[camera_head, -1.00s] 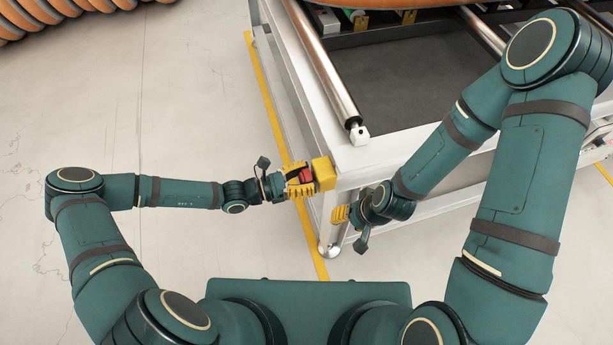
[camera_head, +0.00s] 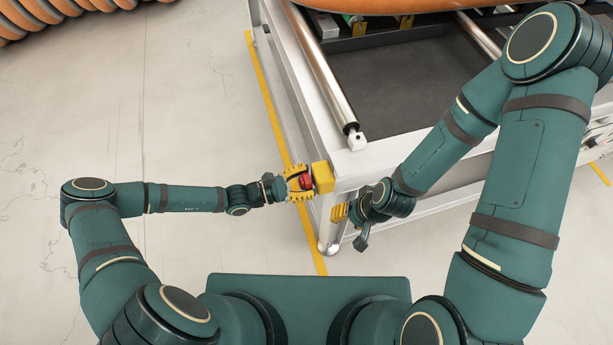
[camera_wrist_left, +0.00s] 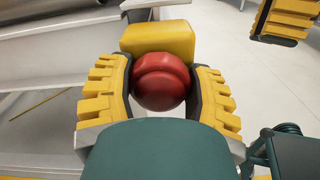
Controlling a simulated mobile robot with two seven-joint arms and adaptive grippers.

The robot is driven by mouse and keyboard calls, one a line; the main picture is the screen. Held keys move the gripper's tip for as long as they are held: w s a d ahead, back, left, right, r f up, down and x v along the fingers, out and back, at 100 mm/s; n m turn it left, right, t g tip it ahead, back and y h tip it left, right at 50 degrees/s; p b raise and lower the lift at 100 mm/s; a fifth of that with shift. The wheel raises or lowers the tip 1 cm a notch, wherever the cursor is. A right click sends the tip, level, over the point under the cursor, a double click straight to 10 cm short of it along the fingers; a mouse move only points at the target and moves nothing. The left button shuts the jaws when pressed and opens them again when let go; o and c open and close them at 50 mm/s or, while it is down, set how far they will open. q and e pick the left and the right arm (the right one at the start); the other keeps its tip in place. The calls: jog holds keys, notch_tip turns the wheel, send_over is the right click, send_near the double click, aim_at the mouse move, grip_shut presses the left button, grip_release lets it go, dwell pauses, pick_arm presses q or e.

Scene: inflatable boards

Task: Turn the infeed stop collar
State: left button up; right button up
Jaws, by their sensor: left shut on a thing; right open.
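The infeed stop collar is a round red knob (camera_wrist_left: 161,82) on a yellow box (camera_wrist_left: 158,40) at the corner of the conveyor frame. In the head view the red collar (camera_head: 306,181) and the yellow box (camera_head: 323,177) show at the near left corner of the frame. My left gripper (camera_head: 302,183) is shut on the red collar, with one yellow ribbed finger on each side of it in the left wrist view (camera_wrist_left: 163,90). My right gripper (camera_head: 340,212) is open and empty, below and right of the yellow box, beside the frame's leg.
The white conveyor frame (camera_head: 385,155) with a metal roller (camera_head: 325,80) and dark bed (camera_head: 400,90) fills the upper right. A yellow floor line (camera_head: 265,95) runs along its left side. An orange ribbed hose (camera_head: 60,15) lies top left. The left floor is clear.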

pick_arm(q)
jog(key=shift+m+p, duration=0.4)
jog(key=shift+m, duration=0.4)
jog(key=o, duration=1.2)
jog(key=v, duration=1.2)
